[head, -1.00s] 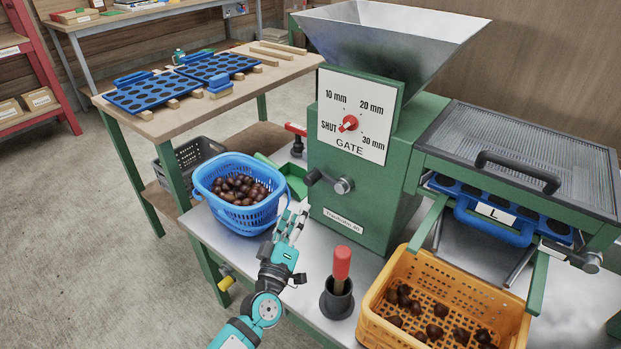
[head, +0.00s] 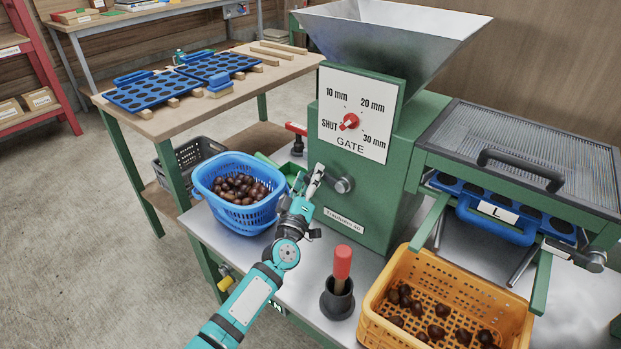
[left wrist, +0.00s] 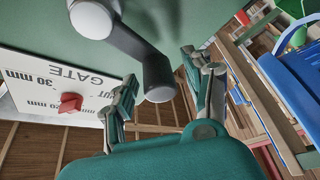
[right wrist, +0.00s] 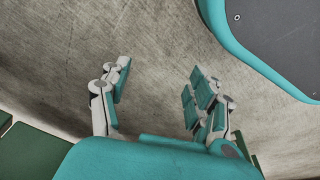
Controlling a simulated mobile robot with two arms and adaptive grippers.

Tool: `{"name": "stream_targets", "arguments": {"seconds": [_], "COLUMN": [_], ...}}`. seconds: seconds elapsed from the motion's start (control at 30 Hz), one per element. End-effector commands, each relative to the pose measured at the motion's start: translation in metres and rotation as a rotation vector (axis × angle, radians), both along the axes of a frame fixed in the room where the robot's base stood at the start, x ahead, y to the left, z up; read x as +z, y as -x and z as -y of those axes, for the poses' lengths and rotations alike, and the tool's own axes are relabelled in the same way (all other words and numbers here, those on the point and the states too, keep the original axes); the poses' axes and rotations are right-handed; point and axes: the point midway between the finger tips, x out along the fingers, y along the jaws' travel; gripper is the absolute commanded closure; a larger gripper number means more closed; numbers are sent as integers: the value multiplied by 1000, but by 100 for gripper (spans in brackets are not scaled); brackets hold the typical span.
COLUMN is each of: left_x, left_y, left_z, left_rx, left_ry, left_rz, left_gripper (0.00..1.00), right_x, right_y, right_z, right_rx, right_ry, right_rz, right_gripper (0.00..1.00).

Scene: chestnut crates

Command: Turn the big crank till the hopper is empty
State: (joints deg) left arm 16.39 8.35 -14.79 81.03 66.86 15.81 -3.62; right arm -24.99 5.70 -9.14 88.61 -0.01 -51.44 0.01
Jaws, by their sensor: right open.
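The green machine (head: 360,215) carries a steel hopper (head: 395,40); the inside of the hopper is mostly out of sight. Its crank (head: 344,185) has a metal hub, and my left gripper covers its handle in the head view. In the left wrist view the dark handle (left wrist: 158,78) stands between the spread fingers of my left gripper (left wrist: 162,92), with gaps on both sides. The red gate knob (head: 349,122) sits on the white dial plate near SHUT. My right gripper (right wrist: 155,90) is open and empty above bare floor in the right wrist view.
A blue basket of chestnuts (head: 205,197) stands left of the machine, close to my left gripper. A black cup with a red-handled tool (head: 341,265) stands in front. An orange crate (head: 400,330) holding chestnuts is at the front right, below a mesh-topped unit (head: 530,150).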

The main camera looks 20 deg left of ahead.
Motion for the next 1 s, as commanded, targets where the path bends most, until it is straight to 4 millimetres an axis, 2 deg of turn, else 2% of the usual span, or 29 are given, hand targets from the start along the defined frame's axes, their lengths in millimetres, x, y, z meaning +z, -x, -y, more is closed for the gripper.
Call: {"name": "stream_targets", "arguments": {"seconds": [0.07, 0.37, 1.0], "left_x": [0, 0, 0], "left_y": [0, 0, -2], "left_z": [0, 0, -1], "left_rx": [0, 0, 1], "left_ry": [0, 0, -11], "left_rz": [0, 0, 4], "left_gripper": [60, 99, 100], "right_x": [0, -1, 4], "right_y": [1, 4, -1], "right_z": [0, 0, -1], "right_rx": [0, 0, 0], "right_ry": [0, 0, -1], "right_rz": [-1, -6, -1], "right_gripper": [38, 38, 38]}}
